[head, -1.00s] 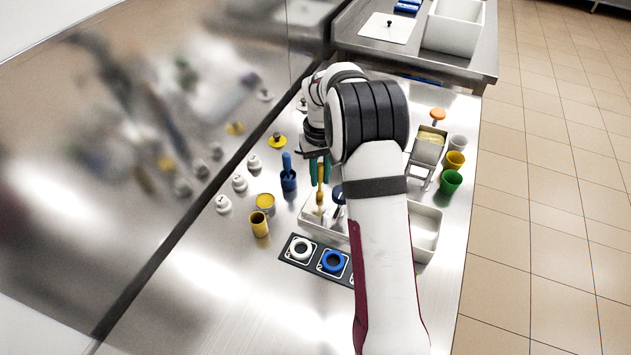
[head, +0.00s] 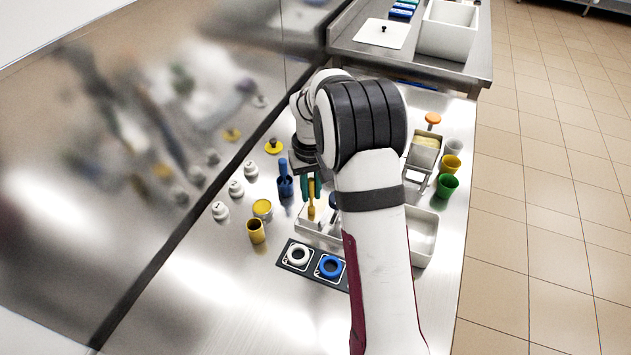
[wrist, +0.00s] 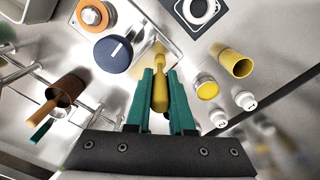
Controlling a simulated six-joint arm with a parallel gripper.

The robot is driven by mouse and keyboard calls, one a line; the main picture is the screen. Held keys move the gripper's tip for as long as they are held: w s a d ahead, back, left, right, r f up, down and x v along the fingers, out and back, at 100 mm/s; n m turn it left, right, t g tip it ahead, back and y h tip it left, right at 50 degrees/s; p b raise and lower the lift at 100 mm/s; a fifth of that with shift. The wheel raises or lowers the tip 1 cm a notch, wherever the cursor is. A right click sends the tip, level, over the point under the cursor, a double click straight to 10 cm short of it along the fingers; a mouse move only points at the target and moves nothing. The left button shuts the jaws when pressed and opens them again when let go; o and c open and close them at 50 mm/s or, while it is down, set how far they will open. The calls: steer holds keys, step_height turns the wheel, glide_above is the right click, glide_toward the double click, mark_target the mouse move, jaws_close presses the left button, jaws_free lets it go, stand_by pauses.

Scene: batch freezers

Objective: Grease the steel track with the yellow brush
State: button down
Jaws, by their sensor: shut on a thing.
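My gripper (head: 311,190) has teal fingers, shut around the handle of the yellow brush (head: 311,205). In the wrist view the yellow brush (wrist: 159,92) lies between the two teal fingertips of my gripper (wrist: 160,80), its far end pointing away from the palm.
A blue-dial knob (wrist: 113,53) and an orange knob (wrist: 93,15) stand beside the brush. A yellow cup (head: 256,231), a yellow-topped jar (head: 262,208) and a blue cup (head: 285,187) stand left. A green cup (head: 447,185) stands right. The front left steel counter (head: 215,305) is clear.

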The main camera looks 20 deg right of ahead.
step_height(320, 180, up, 8)
steer(key=s+a, duration=0.1)
steer(key=shift+s+a, duration=0.25)
stand_by(0.5)
stand_by(0.6)
